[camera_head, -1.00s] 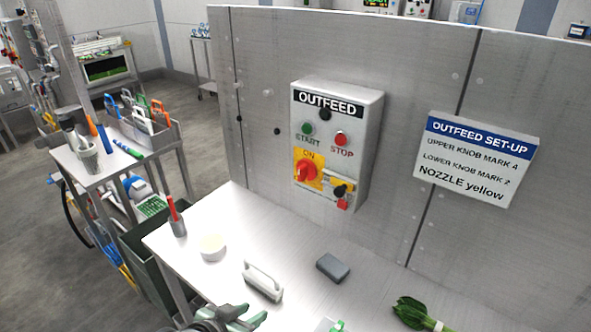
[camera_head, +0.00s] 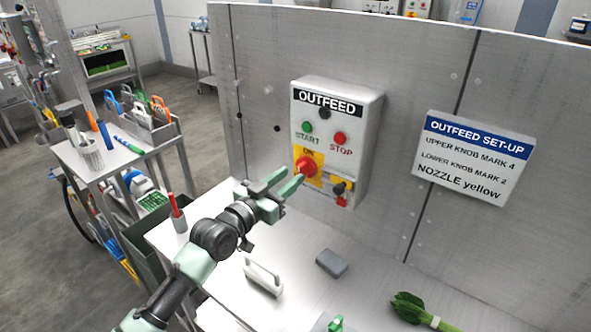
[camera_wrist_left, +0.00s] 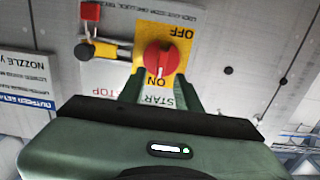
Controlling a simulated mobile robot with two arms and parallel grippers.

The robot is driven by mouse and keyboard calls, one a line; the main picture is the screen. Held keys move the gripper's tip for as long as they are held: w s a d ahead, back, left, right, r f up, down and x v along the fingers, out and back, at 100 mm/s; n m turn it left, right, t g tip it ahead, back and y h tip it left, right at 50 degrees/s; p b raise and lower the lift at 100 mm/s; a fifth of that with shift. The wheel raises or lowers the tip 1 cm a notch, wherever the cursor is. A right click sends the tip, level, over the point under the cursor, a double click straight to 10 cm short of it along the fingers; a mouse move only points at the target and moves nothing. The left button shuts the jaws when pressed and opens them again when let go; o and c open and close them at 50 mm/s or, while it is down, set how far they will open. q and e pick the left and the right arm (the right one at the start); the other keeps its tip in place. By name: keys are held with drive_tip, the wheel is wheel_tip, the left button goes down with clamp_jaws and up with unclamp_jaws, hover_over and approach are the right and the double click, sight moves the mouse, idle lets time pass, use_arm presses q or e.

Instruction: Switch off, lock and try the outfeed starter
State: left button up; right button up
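The grey OUTFEED starter box (camera_head: 366,140) is on the steel panel, with a green START button (camera_head: 307,127) and a red STOP button (camera_head: 340,138). Its red rotary switch (camera_head: 306,167) sits on a yellow plate; in the left wrist view the knob (camera_wrist_left: 158,60) has its pointer towards ON. Beside it are a yellow hasp with a black knob (camera_wrist_left: 84,51) and a red padlock (camera_wrist_left: 90,10). My left gripper (camera_head: 287,180) is open, its fingertips just short of the red knob, one on each side in the wrist view. My right gripper is not in view.
The steel table (camera_head: 300,235) below holds a white-handled tool (camera_head: 263,277), a grey block (camera_head: 332,263) and leafy greens (camera_head: 415,310). A red-handled item stands in a grey holder (camera_head: 178,220). A set-up sign (camera_head: 472,157) is on the panel at right. A tool cart stands left.

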sight(299, 170)
use_arm(q)
drive_tip(key=x, duration=0.3)
drive_tip(key=shift+w+d+f, duration=0.1)
drive_tip(key=shift+w, duration=0.05)
drive_tip(key=shift+c, duration=0.2)
clamp_jaws()
